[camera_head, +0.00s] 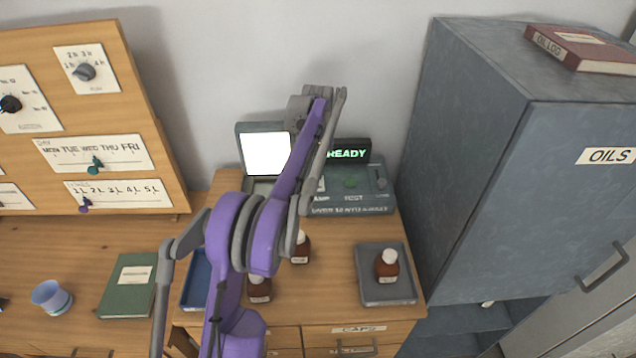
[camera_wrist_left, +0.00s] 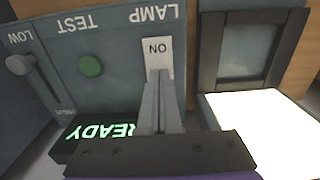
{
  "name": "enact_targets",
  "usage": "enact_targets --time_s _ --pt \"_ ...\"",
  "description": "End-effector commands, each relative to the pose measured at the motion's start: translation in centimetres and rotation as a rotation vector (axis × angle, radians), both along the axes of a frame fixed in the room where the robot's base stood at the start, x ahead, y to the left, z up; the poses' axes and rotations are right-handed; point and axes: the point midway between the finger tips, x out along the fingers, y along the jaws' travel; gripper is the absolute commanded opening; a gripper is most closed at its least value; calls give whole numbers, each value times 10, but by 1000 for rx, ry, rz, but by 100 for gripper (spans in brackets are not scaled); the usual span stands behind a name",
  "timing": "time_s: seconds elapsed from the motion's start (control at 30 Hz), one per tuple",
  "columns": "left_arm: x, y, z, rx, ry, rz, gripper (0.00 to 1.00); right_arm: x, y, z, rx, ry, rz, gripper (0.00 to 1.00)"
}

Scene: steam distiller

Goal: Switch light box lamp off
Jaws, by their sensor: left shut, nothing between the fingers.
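The light box stands at the back of the bench, and its white panel (camera_head: 268,153) glows brightly; the lit panel also shows in the left wrist view (camera_wrist_left: 262,130). The lamp switch (camera_wrist_left: 157,48), under the word LAMP, shows a pale plate reading ON, upside down in the wrist view. My left gripper (camera_wrist_left: 163,78) is shut and empty, its fingertips over the lower part of the switch plate. I cannot tell whether they touch it. My right gripper is not in view.
Beside the switch are a green TEST button (camera_wrist_left: 90,66), a slider (camera_wrist_left: 18,64) and a green READY display (camera_head: 347,152). Brown bottles, one on a grey tray (camera_head: 368,297), stand in front of the box. A blue-grey cabinet (camera_head: 480,150) rises on the right.

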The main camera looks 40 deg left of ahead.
Motion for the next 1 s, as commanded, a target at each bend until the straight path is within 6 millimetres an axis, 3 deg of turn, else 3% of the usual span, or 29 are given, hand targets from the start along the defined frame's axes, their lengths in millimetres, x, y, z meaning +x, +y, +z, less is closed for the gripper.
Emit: enact_targets --time_s 0.43,1.0 --pt "0 0 1 0 0 0 0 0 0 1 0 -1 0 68" --pt "1 0 47 -1 -2 0 0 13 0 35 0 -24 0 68"
